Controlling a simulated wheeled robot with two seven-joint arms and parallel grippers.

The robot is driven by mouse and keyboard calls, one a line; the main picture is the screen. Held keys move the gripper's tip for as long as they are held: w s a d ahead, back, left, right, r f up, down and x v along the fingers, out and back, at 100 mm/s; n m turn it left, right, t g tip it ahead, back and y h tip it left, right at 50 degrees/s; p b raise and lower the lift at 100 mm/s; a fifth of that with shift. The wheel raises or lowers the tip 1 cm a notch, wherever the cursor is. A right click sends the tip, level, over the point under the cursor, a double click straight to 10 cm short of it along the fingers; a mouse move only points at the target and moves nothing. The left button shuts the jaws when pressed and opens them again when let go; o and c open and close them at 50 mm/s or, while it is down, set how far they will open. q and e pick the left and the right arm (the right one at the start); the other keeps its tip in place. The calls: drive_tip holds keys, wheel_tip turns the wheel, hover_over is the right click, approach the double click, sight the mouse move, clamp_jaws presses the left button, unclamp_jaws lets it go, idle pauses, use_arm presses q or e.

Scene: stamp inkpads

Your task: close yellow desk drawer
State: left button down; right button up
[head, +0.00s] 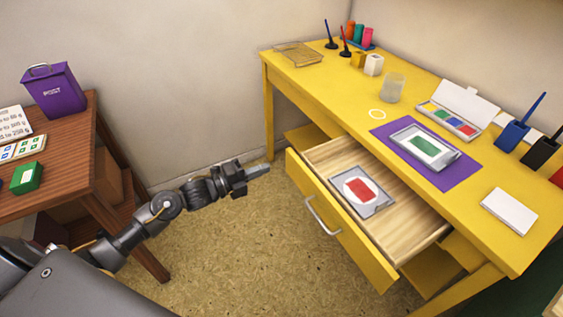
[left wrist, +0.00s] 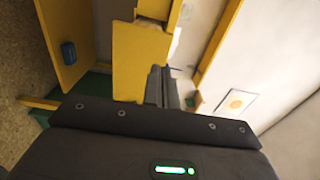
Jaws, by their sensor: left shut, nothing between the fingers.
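The yellow desk (head: 330,100) stands on the right of the head view. Its yellow drawer (head: 345,232) is pulled well out, with a pale handle (head: 322,216) on its front. An inkpad with a red pad (head: 362,190) lies inside it. My left gripper (head: 260,170) is shut and empty, just left of the drawer front's far end, apart from it in the picture. Its dark fingers also show in the left wrist view (left wrist: 162,88), in front of yellow panels (left wrist: 140,60); I cannot tell which of these is the drawer. My right gripper is not in view.
On the desk are a purple mat (head: 452,178) with a green inkpad (head: 425,145), an open colour pad (head: 450,118) and stamps. A wooden table (head: 75,150) with a purple post box (head: 55,90) stands left. Bare floor (head: 235,250) lies between.

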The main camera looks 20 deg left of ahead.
sight(290, 158)
use_arm(q)
drive_tip(key=x, duration=0.6)
drive_tip(key=shift+w+d, duration=0.2)
drive_tip(key=shift+w, duration=0.1)
drive_tip(key=shift+w, duration=0.1)
